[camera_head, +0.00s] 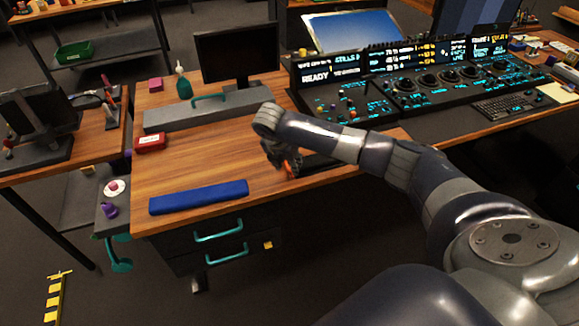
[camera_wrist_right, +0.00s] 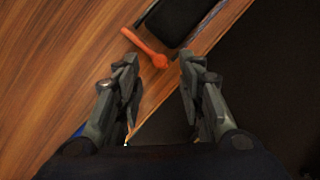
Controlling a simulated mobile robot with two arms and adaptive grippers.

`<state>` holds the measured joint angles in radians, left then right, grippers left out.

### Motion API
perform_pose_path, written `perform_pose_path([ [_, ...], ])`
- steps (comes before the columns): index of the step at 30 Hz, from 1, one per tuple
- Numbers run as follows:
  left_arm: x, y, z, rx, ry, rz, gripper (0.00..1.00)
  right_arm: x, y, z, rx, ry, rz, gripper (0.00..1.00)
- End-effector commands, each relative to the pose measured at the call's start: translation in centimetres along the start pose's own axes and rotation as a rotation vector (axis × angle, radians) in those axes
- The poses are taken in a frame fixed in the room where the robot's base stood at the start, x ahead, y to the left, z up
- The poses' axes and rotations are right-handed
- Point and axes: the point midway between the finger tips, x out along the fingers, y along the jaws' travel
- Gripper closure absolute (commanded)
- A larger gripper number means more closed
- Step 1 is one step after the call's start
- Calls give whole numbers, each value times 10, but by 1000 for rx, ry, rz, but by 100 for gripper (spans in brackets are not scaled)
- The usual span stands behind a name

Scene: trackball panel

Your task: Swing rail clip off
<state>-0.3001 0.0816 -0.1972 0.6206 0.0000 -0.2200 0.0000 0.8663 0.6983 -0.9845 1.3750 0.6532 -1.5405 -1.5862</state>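An orange piece (camera_wrist_right: 145,45), long and thin with a rounded end, shows in the right wrist view on the wooden desk, beside a dark device; it looks like the rail clip, but I cannot be sure. My right gripper (camera_wrist_right: 158,68) is open, and the rounded end appears between and just beyond its fingertips. I cannot tell whether they touch. In the head view my right gripper (camera_head: 281,158) is over the desk near its front edge, and only a bit of orange (camera_head: 287,168) shows by it. My left gripper is not in view.
The wooden desk (camera_head: 190,175) holds a blue bar (camera_head: 198,197), a red box (camera_head: 151,142), a grey case (camera_head: 205,109) with a teal handle, a green bottle (camera_head: 183,85) and a monitor (camera_head: 238,55). A lit control console (camera_head: 420,85) stands right.

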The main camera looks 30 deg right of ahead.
Motion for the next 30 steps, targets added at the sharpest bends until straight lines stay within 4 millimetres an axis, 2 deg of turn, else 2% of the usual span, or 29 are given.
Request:
perform_pose_path([
  [3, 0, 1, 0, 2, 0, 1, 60, 18, 0, 0, 1, 1, -2, 64],
  [6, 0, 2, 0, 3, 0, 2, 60, 28, 0, 0, 1, 0, 0, 64],
  [17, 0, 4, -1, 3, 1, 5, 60, 35, 0, 0, 0, -1, 1, 64],
  [18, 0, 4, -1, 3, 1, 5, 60, 35, 0, 0, 0, -1, 1, 66],
  [22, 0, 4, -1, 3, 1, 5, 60, 35, 0, 0, 0, -1, 1, 96],
  [23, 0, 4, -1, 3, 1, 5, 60, 35, 0, 0, 0, -1, 1, 100],
  [30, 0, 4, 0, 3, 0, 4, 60, 35, 0, 0, 3, -1, -1, 100],
])
